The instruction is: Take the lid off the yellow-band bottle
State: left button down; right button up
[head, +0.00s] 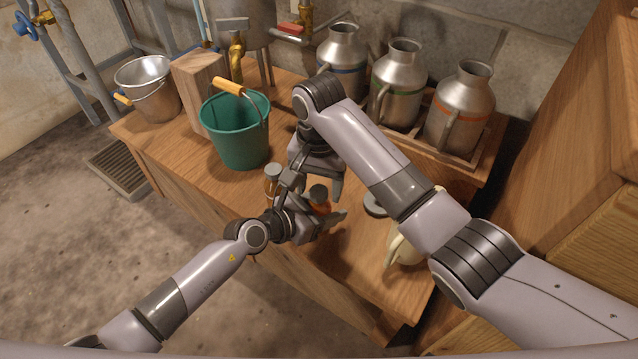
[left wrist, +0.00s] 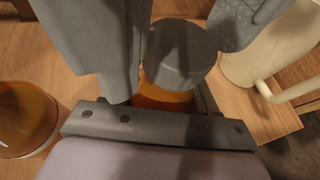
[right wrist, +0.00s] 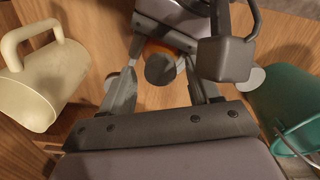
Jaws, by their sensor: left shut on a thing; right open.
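An amber bottle (head: 321,208) with a dark grey round lid (head: 318,193) stands upright on the bench. My left gripper (head: 318,214) is shut on it from the side; the left wrist view shows the amber body (left wrist: 160,97) below the grey lid (left wrist: 181,54). No band colour is readable, as fingers and lid cover most of the bottle. My right gripper (head: 320,182) is open above; in the right wrist view the lid (right wrist: 160,69) lies between its spread fingers, apart from them. A second amber bottle (head: 271,186) with a grey lid stands to the left.
A green bucket (head: 238,140) stands behind left. A cream jug (head: 402,250) stands to the right, close under my right arm, near a grey round disc (head: 375,205). Several steel cans (head: 398,85) stand in a wooden tray at the back. The bench's front edge is close.

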notch_tip(320, 180, up, 4)
jog(key=shift+r, duration=0.1)
jog(key=shift+c, duration=0.4)
notch_tip(320, 180, up, 3)
jog(key=m, duration=0.3)
jog(key=shift+r, duration=0.1)
jog(key=shift+f, duration=3.85)
grip_shut()
